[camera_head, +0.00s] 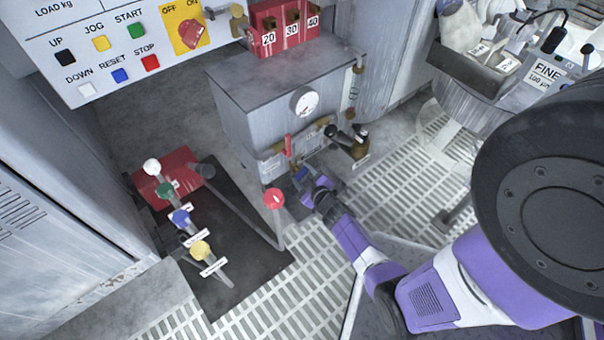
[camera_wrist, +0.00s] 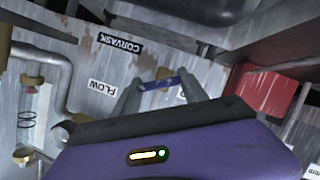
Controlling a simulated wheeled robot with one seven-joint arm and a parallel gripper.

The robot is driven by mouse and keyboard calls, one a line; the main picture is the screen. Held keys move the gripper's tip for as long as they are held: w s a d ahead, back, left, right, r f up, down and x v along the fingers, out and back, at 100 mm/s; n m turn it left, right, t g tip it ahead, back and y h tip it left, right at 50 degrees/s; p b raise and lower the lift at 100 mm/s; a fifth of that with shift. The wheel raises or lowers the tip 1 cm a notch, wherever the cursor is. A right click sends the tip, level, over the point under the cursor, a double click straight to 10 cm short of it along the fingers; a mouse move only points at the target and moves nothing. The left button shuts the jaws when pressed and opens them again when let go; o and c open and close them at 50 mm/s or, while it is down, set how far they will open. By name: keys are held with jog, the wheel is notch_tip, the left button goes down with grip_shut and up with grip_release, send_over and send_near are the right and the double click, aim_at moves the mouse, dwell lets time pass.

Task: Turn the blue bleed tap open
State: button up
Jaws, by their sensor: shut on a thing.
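The blue bleed tap (camera_wrist: 157,82) is a small blue bar on a brass-coloured body, low on the grey cabinet (camera_head: 258,105). In the wrist view my gripper (camera_wrist: 160,88) has one finger at each end of the blue bar and is shut on it. The bar lies slightly tilted across the gap between the fingers. In the head view my gripper (camera_head: 310,183) is at the foot of the cabinet's front. There the wrist and fingers hide most of the tap.
A red lever handle (camera_head: 288,145) and brass piping are just above my gripper. A red-knobbed lever (camera_head: 275,198) stands close to its left. Levers with white, green, blue and yellow knobs stand farther left. A black-handled brass valve (camera_head: 358,147) is at the right.

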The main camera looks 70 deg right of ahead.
jog(key=shift+f+n, duration=0.1)
jog(key=shift+n, duration=0.2)
jog(key=shift+s+n+h+b, duration=0.1)
jog(key=shift+n+h+b, duration=0.2)
jog(key=shift+h+b, duration=0.15)
jog(key=shift+n+h, duration=1.05)
jog(key=shift+n, duration=1.15)
jog(key=shift+a, duration=0.1)
jog(key=o, duration=1.4)
jog(key=shift+p+v, duration=1.55)
jog(key=shift+v, duration=2.25)
jog(key=shift+a, duration=0.1)
